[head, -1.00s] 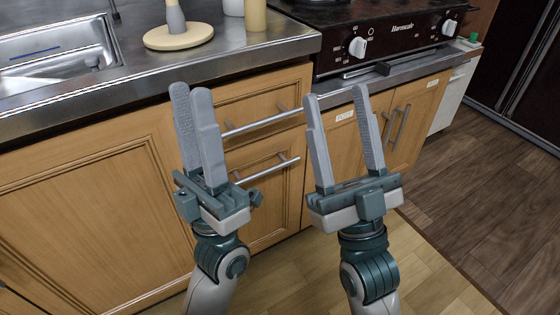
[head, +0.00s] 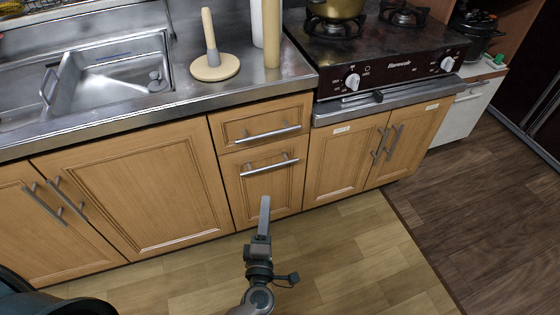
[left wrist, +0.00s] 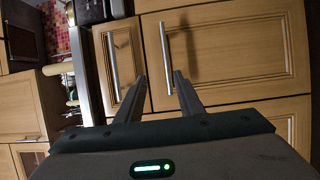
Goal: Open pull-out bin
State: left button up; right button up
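The pull-out bin front (head: 262,192) is the lower wooden panel of the narrow cabinet section in the head view. It sits flush and closed, with a horizontal metal bar handle (head: 269,165) near its top. My left gripper (head: 264,203) is in front of and below this handle, seen edge-on. In the left wrist view, turned sideways, the bin front (left wrist: 230,60) fills much of the picture. Its handle (left wrist: 165,50) appears between the two fingers of my left gripper (left wrist: 161,80), beyond the tips. The fingers are apart and empty. My right gripper is not in view.
A shallow drawer (head: 262,122) with its own bar handle is above the bin. Cabinet doors (head: 135,195) flank it at left, and doors under the stove (head: 385,60) at right. The counter (head: 200,100) overhangs. The wooden floor (head: 340,250) in front is clear.

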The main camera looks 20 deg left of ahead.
aim_at(270, 165)
pick_arm(q)
jog(key=shift+s+f, duration=0.3)
jog(key=shift+f, duration=0.25)
jog(key=w+a, duration=0.1)
jog(key=w, duration=0.4)
jog(key=w+a, duration=0.1)
jog(key=w, duration=0.5)
jog(key=w+a, duration=0.1)
jog(key=w, duration=0.5)
jog(key=shift+a, duration=0.25)
grip_shut()
